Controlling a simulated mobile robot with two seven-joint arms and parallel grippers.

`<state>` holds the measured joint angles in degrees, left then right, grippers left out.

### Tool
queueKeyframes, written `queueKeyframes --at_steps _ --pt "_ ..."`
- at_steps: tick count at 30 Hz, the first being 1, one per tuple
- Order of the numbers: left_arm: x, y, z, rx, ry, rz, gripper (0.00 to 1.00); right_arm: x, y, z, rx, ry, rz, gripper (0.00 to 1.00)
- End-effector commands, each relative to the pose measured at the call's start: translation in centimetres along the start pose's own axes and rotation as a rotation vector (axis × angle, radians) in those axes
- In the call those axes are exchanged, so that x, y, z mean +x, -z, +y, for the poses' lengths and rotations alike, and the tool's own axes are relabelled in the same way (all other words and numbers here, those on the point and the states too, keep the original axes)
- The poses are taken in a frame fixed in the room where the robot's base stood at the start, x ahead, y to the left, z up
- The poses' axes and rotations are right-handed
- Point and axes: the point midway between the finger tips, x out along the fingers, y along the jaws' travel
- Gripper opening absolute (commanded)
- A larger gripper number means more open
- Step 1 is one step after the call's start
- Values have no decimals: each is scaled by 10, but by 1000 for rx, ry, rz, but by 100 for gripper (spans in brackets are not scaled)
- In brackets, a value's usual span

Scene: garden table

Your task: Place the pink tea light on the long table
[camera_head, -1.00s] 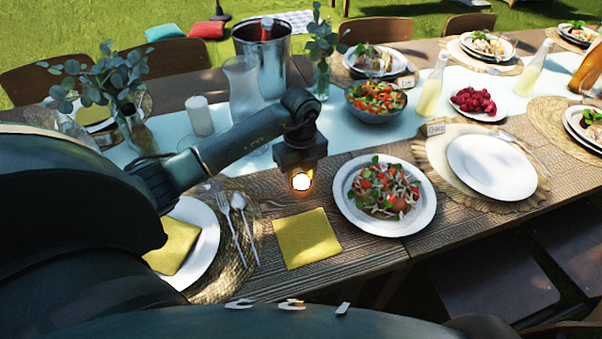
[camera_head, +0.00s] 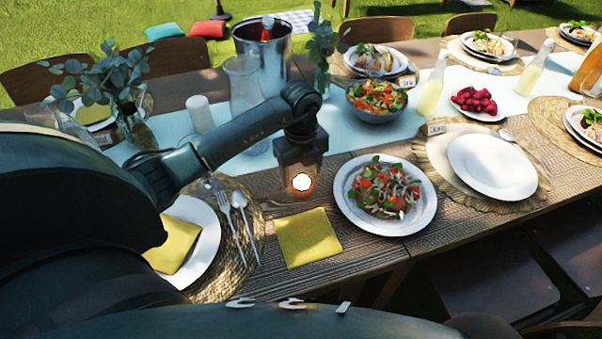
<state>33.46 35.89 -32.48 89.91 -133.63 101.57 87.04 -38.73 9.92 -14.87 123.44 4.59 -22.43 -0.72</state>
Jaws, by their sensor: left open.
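The tea light (camera_head: 302,182) shows as a bright white glowing disc with an orange-pink rim, just below my left gripper (camera_head: 300,172). My right gripper is not in view.
A yellow napkin (camera_head: 308,238) lies just in front of the gripper. A plate of salad (camera_head: 385,196) is close on its right. A fork (camera_head: 241,222) and spoon lie to the left. A glass pitcher (camera_head: 243,95) and metal bucket (camera_head: 262,58) stand behind the arm.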

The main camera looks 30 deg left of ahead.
Motion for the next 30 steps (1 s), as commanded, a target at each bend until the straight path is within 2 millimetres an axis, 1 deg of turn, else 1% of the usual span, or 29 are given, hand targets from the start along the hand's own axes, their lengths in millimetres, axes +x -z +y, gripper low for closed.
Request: queueKeyframes --at_steps 1,9,12,15,20,30 --pt "-10 -1 0 0 3 -4 64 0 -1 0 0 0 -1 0" --pt "-69 -1 -1 1 4 -4 64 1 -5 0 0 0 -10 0" --pt "-86 -1 0 1 3 -4 64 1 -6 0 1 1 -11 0" --pt "-98 0 0 0 2 -2 64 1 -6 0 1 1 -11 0" --pt "-107 0 0 0 -1 -2 64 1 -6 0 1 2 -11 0" --pt "-108 0 0 0 -1 -1 64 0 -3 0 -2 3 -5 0"
